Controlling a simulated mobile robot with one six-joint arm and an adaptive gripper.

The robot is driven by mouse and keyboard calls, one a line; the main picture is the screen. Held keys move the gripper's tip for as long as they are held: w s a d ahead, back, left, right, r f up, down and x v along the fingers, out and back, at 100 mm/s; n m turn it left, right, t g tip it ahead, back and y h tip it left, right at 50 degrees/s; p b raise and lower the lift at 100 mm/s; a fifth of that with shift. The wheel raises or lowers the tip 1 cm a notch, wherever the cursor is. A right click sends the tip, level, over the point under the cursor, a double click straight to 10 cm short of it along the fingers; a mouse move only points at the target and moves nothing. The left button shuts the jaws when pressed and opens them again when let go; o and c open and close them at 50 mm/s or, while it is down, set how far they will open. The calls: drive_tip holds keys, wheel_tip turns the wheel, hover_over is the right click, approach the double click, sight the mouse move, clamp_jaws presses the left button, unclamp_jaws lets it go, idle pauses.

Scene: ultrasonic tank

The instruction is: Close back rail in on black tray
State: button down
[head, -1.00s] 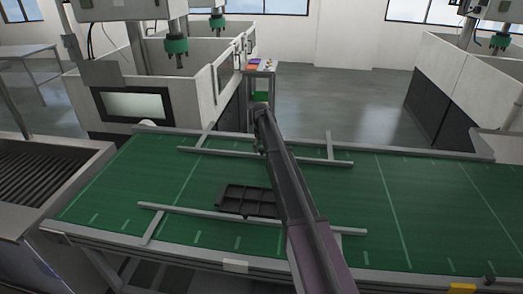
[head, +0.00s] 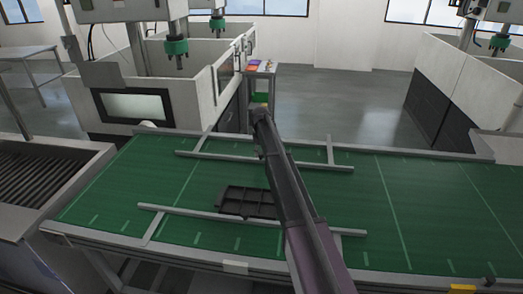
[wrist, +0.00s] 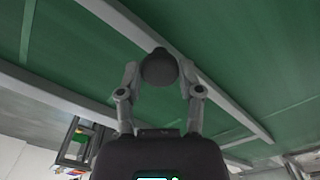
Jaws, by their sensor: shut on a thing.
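The black tray (head: 233,197) lies on the green belt, its near edge by the front rail (head: 180,211) and its right end partly hidden behind my arm. The grey back rail (head: 215,155) lies across the belt behind the tray, with a clear strip of belt between them. In the wrist view the rail (wrist: 222,97) runs diagonally under my gripper (wrist: 159,70). My gripper's two fingers are shut on a dark round knob (wrist: 158,66) at the rail. In the head view my arm hides the fingers and the knob. The tray is not seen in the wrist view.
Crossbars (head: 330,150) join the back rail to the belt's far edge (head: 390,152). A white machine (head: 185,90) stands behind the belt, with a small shelf cart (head: 262,68) beside it. The belt (head: 430,205) is clear to the right.

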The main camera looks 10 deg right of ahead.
drive_tip(key=s+a, duration=0.1)
drive_tip(key=s, duration=0.4)
drive_tip(key=s+a, duration=0.2)
drive_tip(key=s, duration=0.4)
drive_tip(key=s+a, duration=0.2)
drive_tip(key=s, duration=0.4)
drive_tip(key=shift+s+a, duration=0.1)
drive_tip(key=shift+a, duration=0.15)
drive_tip(key=shift+c, duration=1.3)
unclamp_jaws()
drive_tip(key=shift+w, duration=0.2)
